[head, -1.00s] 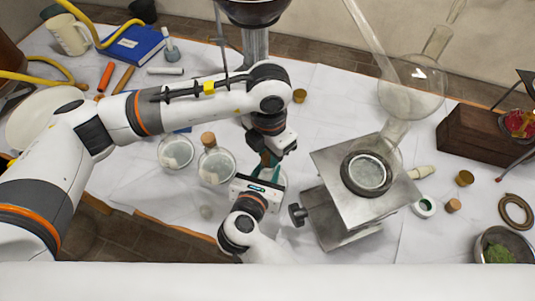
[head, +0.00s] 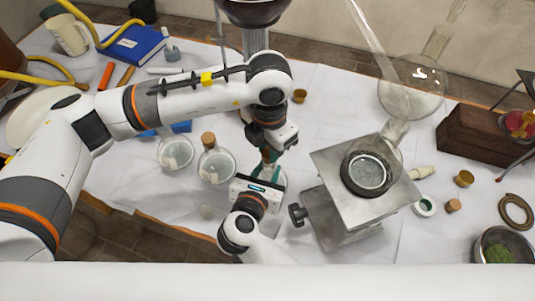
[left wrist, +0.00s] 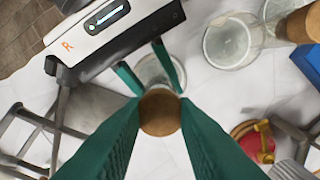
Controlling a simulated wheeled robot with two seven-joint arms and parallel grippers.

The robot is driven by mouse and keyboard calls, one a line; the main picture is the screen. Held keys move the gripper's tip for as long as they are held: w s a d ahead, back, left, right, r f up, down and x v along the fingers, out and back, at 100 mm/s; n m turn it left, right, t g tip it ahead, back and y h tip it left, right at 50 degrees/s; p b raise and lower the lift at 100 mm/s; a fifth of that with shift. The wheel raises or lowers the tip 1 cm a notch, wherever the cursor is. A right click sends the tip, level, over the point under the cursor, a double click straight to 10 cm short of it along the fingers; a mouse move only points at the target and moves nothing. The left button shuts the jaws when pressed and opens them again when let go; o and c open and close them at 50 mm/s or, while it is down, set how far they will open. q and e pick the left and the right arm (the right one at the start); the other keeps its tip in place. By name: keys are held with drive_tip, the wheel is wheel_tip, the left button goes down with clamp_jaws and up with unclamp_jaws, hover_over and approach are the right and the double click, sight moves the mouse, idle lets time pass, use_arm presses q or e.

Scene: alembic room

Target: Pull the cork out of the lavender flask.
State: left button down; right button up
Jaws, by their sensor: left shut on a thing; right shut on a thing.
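The flask (head: 281,180) between my grippers is clear glass, mostly hidden in the head view; its lavender mark cannot be made out. Its glass also shows in the left wrist view (left wrist: 153,72). My right gripper (head: 263,183) is shut on its neck, with its green fingers on either side in the left wrist view. My left gripper (head: 268,158) is above it, shut on a round brown cork (left wrist: 161,113) between its green fingertips. From above, I cannot tell whether the cork still sits in the neck.
A corked flask (head: 216,167) and another round flask (head: 175,153) stand just left. A metal stand (head: 335,165) with a ring is close on the right. A blue book (head: 133,43) lies at the back left. Loose corks lie at the right.

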use_arm(q)
drive_tip(key=shift+r, duration=1.4)
use_arm(e)
drive_tip(key=o, duration=1)
use_arm(q)
wheel_tip(320, 180, up, 2)
drive_tip(key=shift+r+p, duration=0.1)
drive_tip(key=shift+p, duration=0.9)
drive_tip(key=shift+r, duration=0.3)
drive_tip(key=shift+r+p, duration=0.65)
drive_tip(key=shift+r, duration=1.05)
use_arm(e)
drive_tip(key=shift+w+r+v, duration=0.1)
drive_tip(key=shift+r+v, duration=0.1)
drive_tip(key=shift+v, duration=1.9)
drive_tip(key=shift+w+r+v, duration=0.1)
drive_tip(key=shift+r+v, duration=0.1)
drive_tip(key=shift+v, duration=1.85)
drive_tip(key=shift+w+r+v, duration=0.1)
drive_tip(key=shift+r+v, duration=0.1)
drive_tip(key=shift+v, duration=1.9)
